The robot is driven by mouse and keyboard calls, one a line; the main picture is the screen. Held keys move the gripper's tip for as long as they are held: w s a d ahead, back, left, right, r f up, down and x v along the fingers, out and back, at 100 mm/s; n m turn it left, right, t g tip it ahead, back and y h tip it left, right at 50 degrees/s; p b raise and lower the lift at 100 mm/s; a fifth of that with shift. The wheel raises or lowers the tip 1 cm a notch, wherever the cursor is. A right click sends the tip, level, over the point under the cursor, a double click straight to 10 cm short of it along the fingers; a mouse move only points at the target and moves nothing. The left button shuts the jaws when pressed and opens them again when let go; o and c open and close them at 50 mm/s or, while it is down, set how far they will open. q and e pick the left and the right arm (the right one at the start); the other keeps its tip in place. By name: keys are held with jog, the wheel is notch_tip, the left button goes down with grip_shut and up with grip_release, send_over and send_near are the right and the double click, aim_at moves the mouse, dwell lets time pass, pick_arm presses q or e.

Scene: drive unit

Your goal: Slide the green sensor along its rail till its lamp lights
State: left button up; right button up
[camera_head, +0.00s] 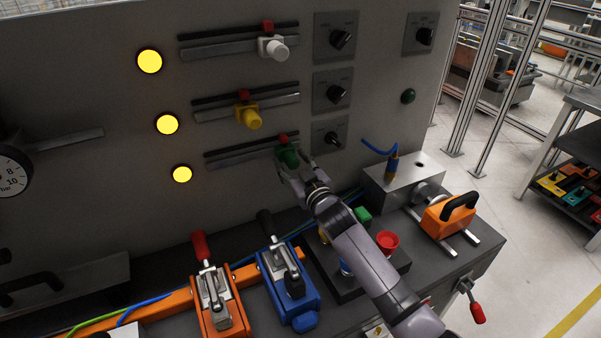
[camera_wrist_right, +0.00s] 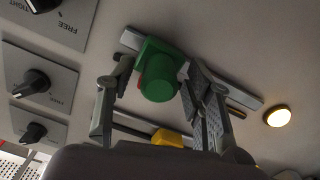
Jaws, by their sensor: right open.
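The green sensor (camera_head: 288,157) sits on the lowest of three rails (camera_head: 232,161), at its right part, below a small red marker (camera_head: 283,138). The yellow lamp (camera_head: 182,174) left of this rail glows. My right gripper (camera_head: 289,170) is at the green sensor. In the right wrist view the green sensor (camera_wrist_right: 158,78) lies between the two fingers of my right gripper (camera_wrist_right: 158,72), which are open with one on each side. Whether a finger touches it I cannot tell. My left gripper is not in view.
Above are a yellow sensor (camera_head: 249,116) and a white sensor (camera_head: 273,47) on their rails, with lit lamps (camera_head: 167,124) and (camera_head: 150,61). Black knobs (camera_head: 333,138) are close on the right.

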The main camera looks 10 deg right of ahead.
jog(key=v, duration=1.1)
jog(key=shift+s, duration=0.25)
jog(key=shift+d, duration=0.1)
